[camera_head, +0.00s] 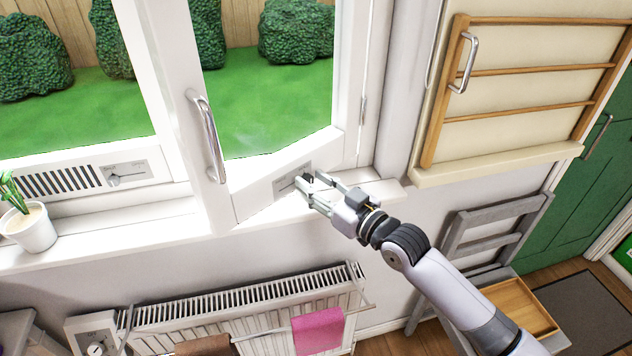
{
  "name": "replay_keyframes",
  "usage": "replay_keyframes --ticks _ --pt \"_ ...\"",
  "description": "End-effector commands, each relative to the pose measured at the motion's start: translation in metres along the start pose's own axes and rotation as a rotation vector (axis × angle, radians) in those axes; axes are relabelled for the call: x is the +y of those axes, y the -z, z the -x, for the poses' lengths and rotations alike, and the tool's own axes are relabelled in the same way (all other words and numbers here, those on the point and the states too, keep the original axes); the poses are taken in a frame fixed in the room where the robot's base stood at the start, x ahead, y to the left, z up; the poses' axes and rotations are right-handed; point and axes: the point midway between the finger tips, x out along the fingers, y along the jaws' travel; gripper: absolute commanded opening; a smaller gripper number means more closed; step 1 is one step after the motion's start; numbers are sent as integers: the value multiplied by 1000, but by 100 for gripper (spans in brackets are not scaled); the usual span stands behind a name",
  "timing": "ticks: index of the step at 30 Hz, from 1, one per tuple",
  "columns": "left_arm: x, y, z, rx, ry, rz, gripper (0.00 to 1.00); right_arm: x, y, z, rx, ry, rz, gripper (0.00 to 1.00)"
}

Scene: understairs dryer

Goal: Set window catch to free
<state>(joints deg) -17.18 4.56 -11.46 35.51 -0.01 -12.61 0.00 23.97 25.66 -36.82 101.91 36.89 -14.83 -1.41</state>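The window catch (284,186) is a grey plate with a slider line, set on the lower rail of the window sash at the right. My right gripper (309,180) reaches up to it from the lower right. Its two fingers are apart, with the tips at the right end of the plate. A small dark part, probably the catch's knob, shows between the tips. The fingers hide part of the plate, and I cannot tell whether they touch the knob. My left gripper is not in view.
The sash has a metal handle (207,136). A similar slider plate (127,173) sits beside a vent at the left. A potted plant (30,228) stands on the sill. Below are a radiator (240,297) with cloths, and a grey chair (492,232). A wooden rack (530,70) is at the right.

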Motion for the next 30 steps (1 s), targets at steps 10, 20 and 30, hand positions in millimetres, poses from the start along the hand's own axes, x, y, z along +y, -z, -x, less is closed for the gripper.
replay_keyframes --ticks 10,20,30 --pt "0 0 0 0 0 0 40 0 0 -1 0 0 0 31" --pt "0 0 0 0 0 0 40 0 0 0 0 -1 0 9" --pt "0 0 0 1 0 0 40 0 0 0 0 -1 0 0"
